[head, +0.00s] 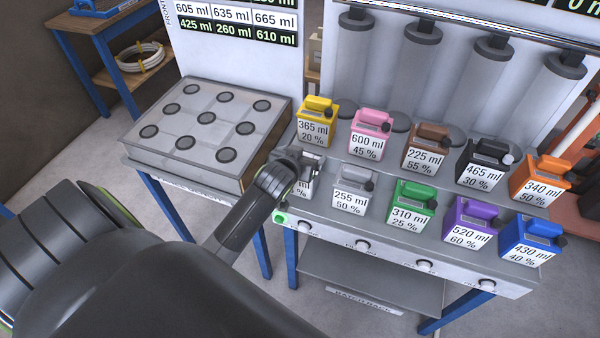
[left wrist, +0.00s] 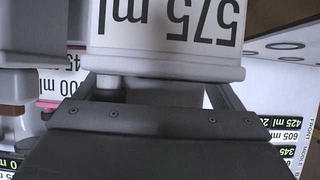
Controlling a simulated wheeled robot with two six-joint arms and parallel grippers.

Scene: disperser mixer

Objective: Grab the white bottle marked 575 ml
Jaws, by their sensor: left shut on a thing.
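The white bottle marked 575 ml shows upside down and close up in the left wrist view (left wrist: 170,45). In the head view only a strip of its label (head: 303,188) shows, at the left end of the front row; my gripper hides most of it. My left gripper (head: 300,165) is at the bottle's top, shut on it, and its fingers also show in the left wrist view (left wrist: 155,90). I cannot tell whether the bottle is lifted off the shelf. My right gripper is not in view.
A yellow bottle (head: 317,122) stands close behind my left gripper, and a grey 255 ml bottle (head: 352,190) is just to its right. Several other coloured bottles fill the two rows. A rack with round dark holes (head: 183,143) is at the left.

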